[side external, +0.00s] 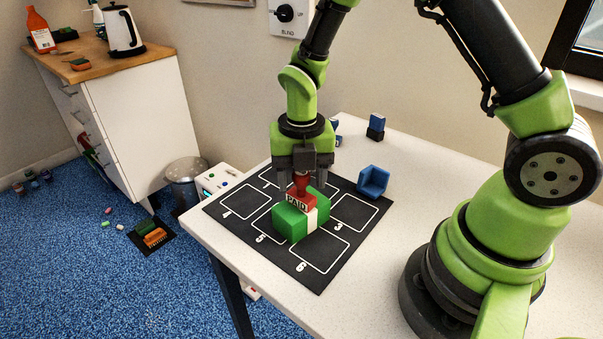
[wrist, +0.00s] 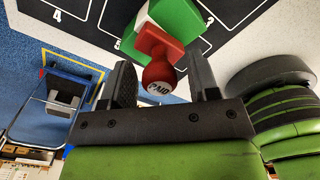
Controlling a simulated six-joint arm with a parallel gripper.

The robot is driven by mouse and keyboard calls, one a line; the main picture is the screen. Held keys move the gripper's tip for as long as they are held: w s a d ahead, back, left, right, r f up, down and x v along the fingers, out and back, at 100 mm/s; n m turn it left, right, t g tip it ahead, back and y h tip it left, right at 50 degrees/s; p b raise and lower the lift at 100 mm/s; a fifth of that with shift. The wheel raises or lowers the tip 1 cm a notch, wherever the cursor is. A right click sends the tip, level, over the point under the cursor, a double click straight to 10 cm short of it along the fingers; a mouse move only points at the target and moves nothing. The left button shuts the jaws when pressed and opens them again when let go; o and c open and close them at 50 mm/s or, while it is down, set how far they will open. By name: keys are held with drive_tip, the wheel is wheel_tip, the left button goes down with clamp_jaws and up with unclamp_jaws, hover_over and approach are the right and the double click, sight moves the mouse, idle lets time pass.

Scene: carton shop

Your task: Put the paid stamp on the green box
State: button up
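The green box (side external: 290,222) with a white band lies on the black numbered mat (side external: 232,204). The red paid stamp (side external: 303,193) stands upright on top of the box, its "PAID" label facing the side camera. In the wrist view the stamp's round red knob (wrist: 158,76) and red base show, with part of the green box (wrist: 178,18) beneath. My gripper (side external: 302,180) is right above the box with a finger on each side of the stamp's handle. In the wrist view the fingers (wrist: 158,66) are apart, with gaps beside the knob.
A blue corner-shaped block (side external: 373,181) sits just right of the mat. A blue and black stamp-like piece (side external: 376,127) stands farther back. A small blue item behind my gripper is partly hidden. A metal bin (side external: 186,180) stands on the floor left of the table.

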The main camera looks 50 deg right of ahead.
wheel_tip(320, 180, up, 12)
drive_tip(key=s+r+m+t+y, duration=0.1)
drive_tip(key=s+r+m+t, duration=0.2)
drive_tip(key=m, duration=1.2)
drive_tip(key=s+r+m+t+y, duration=0.1)
drive_tip(key=s+r+m+t, duration=0.3)
drive_tip(key=s+m, duration=0.7)
wheel_tip(320, 180, up, 3)
drive_tip(key=m, duration=0.5)
drive_tip(key=shift+s+a+f, duration=0.15)
drive_tip(key=shift+s+a, duration=0.2)
